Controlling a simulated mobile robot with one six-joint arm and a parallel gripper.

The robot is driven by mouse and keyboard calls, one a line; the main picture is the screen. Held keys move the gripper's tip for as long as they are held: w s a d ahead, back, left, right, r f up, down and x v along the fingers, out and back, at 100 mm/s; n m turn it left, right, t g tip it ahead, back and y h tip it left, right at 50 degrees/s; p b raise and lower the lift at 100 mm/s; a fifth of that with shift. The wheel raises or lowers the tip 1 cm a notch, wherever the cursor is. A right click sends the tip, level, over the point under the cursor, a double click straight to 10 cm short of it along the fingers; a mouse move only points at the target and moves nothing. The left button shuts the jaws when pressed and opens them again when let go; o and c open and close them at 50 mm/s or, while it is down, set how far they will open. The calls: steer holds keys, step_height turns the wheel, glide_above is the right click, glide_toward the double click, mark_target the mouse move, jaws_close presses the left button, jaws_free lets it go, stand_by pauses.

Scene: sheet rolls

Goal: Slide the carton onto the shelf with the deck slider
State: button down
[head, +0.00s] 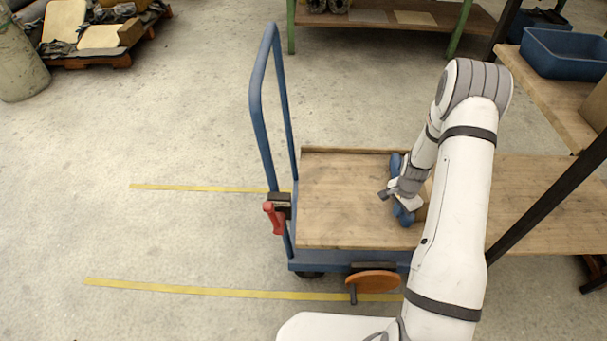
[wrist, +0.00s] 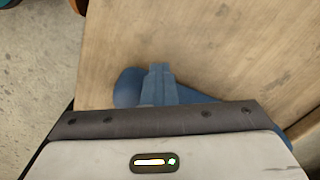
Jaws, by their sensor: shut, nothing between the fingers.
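A blue deck slider (head: 396,163) lies across the right part of the trolley's wooden deck (head: 345,200), partly covered by my gripper. My gripper (head: 388,193) is shut and empty, low over the slider; I cannot tell whether it touches it. In the wrist view, the blue slider (wrist: 128,88) shows just beyond the gripper body. A small brown patch (head: 422,213) beside my arm may be the carton, which is otherwise hidden behind the arm. The shelf's wooden board (head: 545,200) lies right of the trolley, beyond my arm.
The trolley has a tall blue handle (head: 254,100), a red lever (head: 272,217) and an orange handwheel (head: 373,281). A dark post (head: 550,190) slants before the shelf. A blue bin (head: 565,53) stands on the upper board. The deck's left half is clear.

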steer(key=shift+w+d, duration=0.15)
steer(key=shift+d, duration=1.95)
steer(key=shift+w+d+b, duration=0.2)
steer(key=shift+d+b, duration=0.4)
steer(key=shift+d, duration=2.6)
steer(key=shift+w+d+b, duration=0.15)
steer(key=shift+d+b, duration=0.45)
steer(key=shift+d, duration=2.65)
steer(key=shift+w+d+b, duration=0.15)
steer(key=shift+d+b, duration=0.25)
steer(key=shift+d, duration=1.35)
steer(key=shift+w+d+b, duration=0.1)
steer(key=shift+d+b, duration=0.25)
steer(key=shift+d, duration=1.35)
steer(key=shift+s+a, duration=0.1)
steer(key=shift+a, duration=1.2)
step_height(320, 180, up, 12)
steer(key=p, duration=0.7)
